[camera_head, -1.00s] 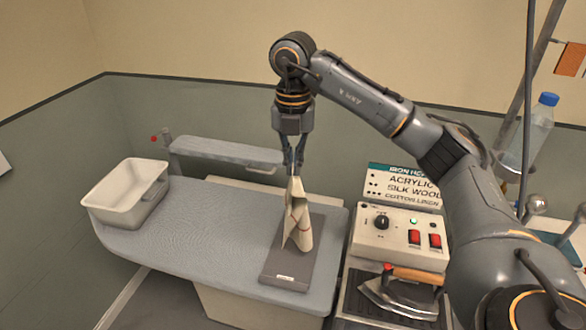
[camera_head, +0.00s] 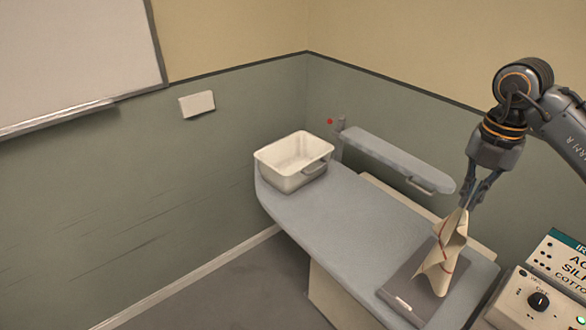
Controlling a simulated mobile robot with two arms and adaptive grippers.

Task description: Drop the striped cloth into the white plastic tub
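The striped cloth (camera_head: 441,262), cream with dark reddish stripes, hangs gathered from my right gripper (camera_head: 468,205). The gripper points down and its fingers are closed on the cloth's top. The cloth's lower end is at a flat grey plate (camera_head: 396,290) on the ironing board; I cannot tell whether it touches. The white plastic tub (camera_head: 277,165) stands upright at the board's far left end, and the inside I can see looks empty. My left gripper is not in view.
The grey ironing board (camera_head: 345,215) has clear surface between tub and cloth. A narrow sleeve board (camera_head: 395,158) stands raised behind it. A control box (camera_head: 528,306) is at lower right. A whiteboard (camera_head: 75,55) hangs on the left wall.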

